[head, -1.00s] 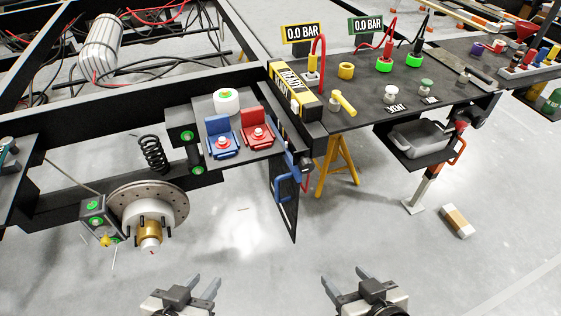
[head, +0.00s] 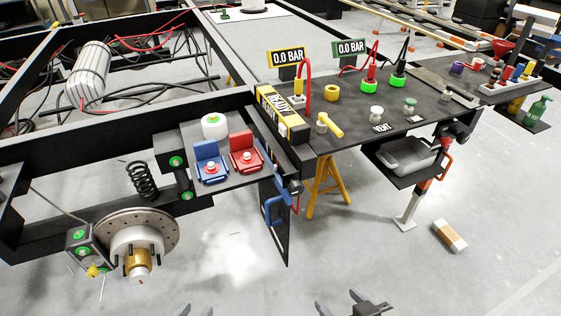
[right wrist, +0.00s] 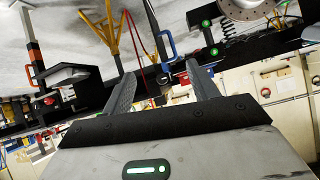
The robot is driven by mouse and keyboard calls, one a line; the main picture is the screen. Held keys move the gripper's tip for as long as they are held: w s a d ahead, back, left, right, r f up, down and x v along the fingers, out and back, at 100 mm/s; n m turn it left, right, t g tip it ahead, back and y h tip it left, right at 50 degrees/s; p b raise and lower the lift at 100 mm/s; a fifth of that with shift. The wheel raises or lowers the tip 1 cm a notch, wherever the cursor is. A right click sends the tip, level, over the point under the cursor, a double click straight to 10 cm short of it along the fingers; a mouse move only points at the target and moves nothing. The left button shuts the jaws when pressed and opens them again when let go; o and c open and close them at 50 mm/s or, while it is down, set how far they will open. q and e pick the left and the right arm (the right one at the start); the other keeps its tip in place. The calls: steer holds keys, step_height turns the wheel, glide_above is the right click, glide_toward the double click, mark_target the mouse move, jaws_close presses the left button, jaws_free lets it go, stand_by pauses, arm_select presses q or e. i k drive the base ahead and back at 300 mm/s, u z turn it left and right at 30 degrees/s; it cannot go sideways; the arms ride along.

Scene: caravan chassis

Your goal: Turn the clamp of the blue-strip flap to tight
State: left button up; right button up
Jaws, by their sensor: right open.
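A blue fixture (head: 211,164) with a round knob on it stands on the small black shelf, beside a matching red fixture (head: 245,152). Below the shelf's right edge hangs a dark upright panel (head: 274,222) with a blue loop handle (head: 273,208), which also shows in the right wrist view (right wrist: 167,45). I cannot make out a blue strip or tell which part is its clamp. My left gripper (head: 194,311) is at the bottom edge, mostly out of frame, its fingertips apart. My right gripper (head: 338,302) is open and empty, well in front of the panel.
The black bench (head: 360,105) carries a yellow lever (head: 330,125), several knobs and gauges. A brake disc (head: 130,232) is at the left. A yellow stand (head: 325,188) and a grey tray (head: 408,156) are under the bench. The floor before the panel is clear.

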mark_target(296, 188)
steer(key=u, duration=4.1)
steer(key=k, duration=2.5)
steer(key=z, duration=1.25)
steer(key=i, duration=0.5)
steer(key=u, duration=0.1)
